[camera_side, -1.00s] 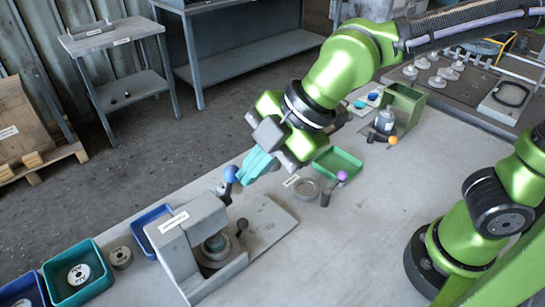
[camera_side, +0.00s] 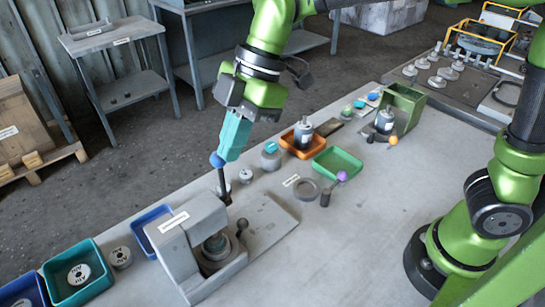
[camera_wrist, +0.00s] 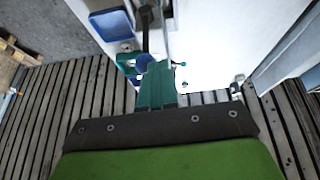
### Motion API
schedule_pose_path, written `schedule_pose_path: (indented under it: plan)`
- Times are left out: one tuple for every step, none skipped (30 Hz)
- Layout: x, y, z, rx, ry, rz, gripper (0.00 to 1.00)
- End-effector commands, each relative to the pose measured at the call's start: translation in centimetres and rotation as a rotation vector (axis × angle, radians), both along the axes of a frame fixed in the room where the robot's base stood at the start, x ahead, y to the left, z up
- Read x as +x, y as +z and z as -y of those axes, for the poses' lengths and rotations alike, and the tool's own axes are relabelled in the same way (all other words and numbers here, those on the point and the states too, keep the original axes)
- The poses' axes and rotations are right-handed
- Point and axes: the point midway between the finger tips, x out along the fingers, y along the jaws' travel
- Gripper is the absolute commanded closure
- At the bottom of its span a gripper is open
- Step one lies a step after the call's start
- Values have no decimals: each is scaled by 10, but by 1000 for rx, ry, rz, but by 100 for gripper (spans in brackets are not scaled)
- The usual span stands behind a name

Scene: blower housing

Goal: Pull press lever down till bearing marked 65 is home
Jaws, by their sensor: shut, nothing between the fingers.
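The grey press (camera_side: 185,235) stands at the near left of the bench, a label on its top. Its dark lever (camera_side: 222,182) rises from the press and ends in a blue knob (camera_side: 217,159). A round metal part (camera_side: 215,245) sits in the press opening; no 65 can be read on it, and how deep it sits is unclear. My gripper (camera_side: 225,155), with teal fingers, is shut with nothing between them. Its tips are right at the blue knob; contact is unclear. In the wrist view the teal fingers (camera_wrist: 157,88) partly hide the blue knob (camera_wrist: 146,62).
A blue tray (camera_side: 150,222) and a teal bin (camera_side: 78,272) with a ring-shaped part lie left of the press. A green tray (camera_side: 337,163), an orange tray (camera_side: 296,142) and a purple-knobbed tool (camera_side: 341,177) lie behind and right. The bench front is clear.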

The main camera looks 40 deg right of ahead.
Motion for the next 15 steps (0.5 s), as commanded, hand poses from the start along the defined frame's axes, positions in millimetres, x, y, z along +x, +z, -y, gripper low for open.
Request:
schedule_pose_path:
  plan:
    - [10,-1,1,-3,-6,-46,100]
    - [14,-1,1,-3,-5,-76,100]
    - [19,-1,1,-2,-5,-114,100]
    - [23,-1,1,-2,-4,-142,100]
    - [27,-1,1,-2,-4,-171,100]
    - [32,-1,1,-2,-4,-208,100]
    - [36,-2,1,0,-3,-237,100]
    - [40,-2,1,-1,-4,-266,100]
    - [45,-3,1,0,-3,-305,100]
    - [49,-4,1,0,-3,-332,100]
    - [53,-5,1,1,-2,-361,100]
    - [58,-6,1,1,-3,-399,100]
    - [61,-7,1,1,-2,-428,100]
    - [65,-8,1,2,-2,-458,100]
    - [70,-10,1,2,-1,-496,100]
